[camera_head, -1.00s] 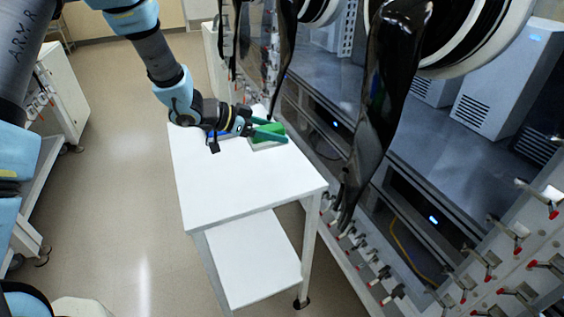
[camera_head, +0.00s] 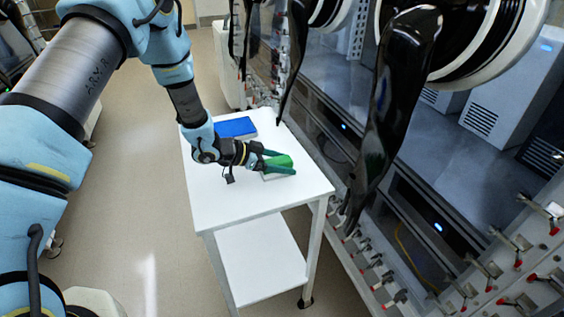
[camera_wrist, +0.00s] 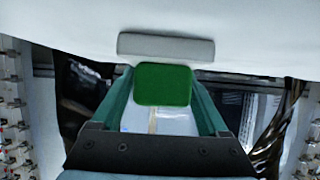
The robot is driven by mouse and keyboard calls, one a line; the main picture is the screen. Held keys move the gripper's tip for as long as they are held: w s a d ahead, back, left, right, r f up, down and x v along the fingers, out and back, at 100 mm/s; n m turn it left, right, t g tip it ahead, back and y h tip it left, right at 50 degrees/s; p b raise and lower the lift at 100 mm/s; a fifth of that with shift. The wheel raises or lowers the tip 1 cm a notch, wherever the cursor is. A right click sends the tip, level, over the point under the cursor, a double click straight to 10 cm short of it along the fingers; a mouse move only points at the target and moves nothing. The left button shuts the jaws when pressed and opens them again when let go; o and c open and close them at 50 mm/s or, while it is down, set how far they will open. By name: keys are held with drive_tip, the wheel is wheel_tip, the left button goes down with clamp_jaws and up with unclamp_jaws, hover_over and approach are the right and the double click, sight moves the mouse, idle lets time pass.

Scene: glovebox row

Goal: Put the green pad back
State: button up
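The green pad (camera_head: 284,161) is between the two teal fingers of my gripper (camera_head: 277,163), over the right part of the white table. In the wrist view, the fingers (camera_wrist: 163,95) lie along both sides of the pad (camera_wrist: 164,84) and appear closed on it. A pale grey strip (camera_wrist: 165,46) shows at the pad's far edge, and pale grey also shows under the pad in the head view. I cannot tell whether the pad touches the tabletop. A blue flat pad (camera_head: 236,127) lies at the table's far end, apart from my gripper.
The white table (camera_head: 235,205) has a bare near half and a lower shelf (camera_head: 262,262). Black glovebox gloves (camera_head: 392,105) hang at the right, close to the table's right edge. Valves with red handles (camera_head: 520,262) line the panel at lower right. Floor at left is clear.

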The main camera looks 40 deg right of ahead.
drive_tip(key=o, duration=0.3)
drive_tip(key=b+v, duration=0.3)
drive_tip(key=v, duration=0.9)
